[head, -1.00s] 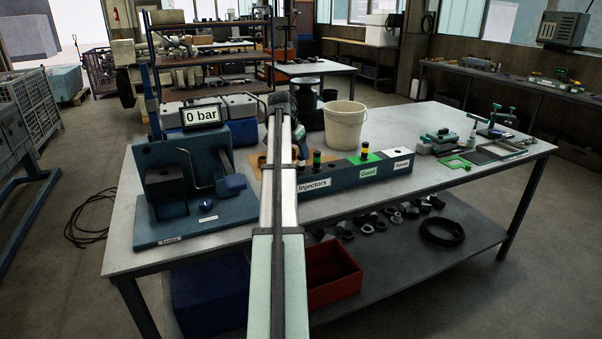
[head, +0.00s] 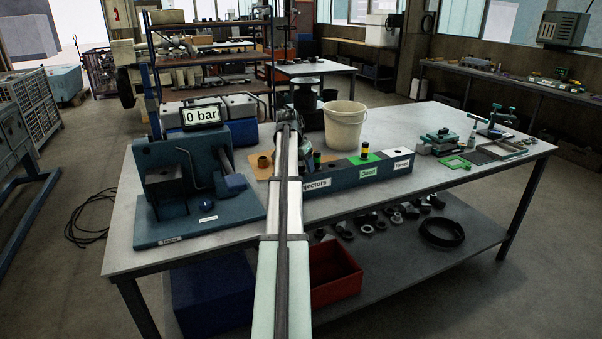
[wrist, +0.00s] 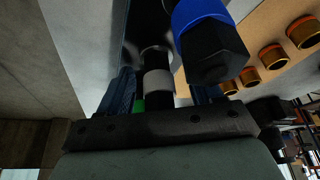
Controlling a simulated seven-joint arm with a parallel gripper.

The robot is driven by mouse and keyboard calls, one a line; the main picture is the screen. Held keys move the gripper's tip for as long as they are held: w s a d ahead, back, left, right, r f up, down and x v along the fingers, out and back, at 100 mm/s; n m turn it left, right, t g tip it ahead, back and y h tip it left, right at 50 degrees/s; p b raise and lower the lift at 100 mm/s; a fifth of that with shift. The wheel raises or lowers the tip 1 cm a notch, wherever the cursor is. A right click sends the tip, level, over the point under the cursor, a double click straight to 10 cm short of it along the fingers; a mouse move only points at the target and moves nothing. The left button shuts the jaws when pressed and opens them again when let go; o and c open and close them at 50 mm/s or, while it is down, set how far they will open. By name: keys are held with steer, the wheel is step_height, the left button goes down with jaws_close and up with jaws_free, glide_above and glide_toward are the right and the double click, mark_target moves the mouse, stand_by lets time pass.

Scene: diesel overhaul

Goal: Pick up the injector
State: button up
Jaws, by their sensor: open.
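In the head view, a short injector with a green band (head: 317,158) stands in the "Injectors" section of the long blue rack (head: 340,180). Another injector with yellow and green bands (head: 365,151) stands at the green "Good" section. My arm covers the rack's left end and hides my gripper there. In the wrist view, my gripper (wrist: 162,84) is open. A dark upright part with a grey band (wrist: 157,84) shows between its blue fingers; I cannot tell if they touch it. A black hex part with a blue band (wrist: 210,45) looms close at upper right.
The blue tester (head: 190,175) with a "0 bar" display stands left of my arm. A cream bucket (head: 344,125) stands behind the rack. Copper-coloured cups (wrist: 272,55) sit on a tan board. The bench (head: 450,200) is clear in front of the rack's right end.

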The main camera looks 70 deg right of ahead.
steer(key=shift+c, duration=0.4)
jaws_close()
step_height(320, 180, up, 18)
stand_by(0.8)
steer(key=shift+c, duration=2.4)
jaws_free()
jaws_close()
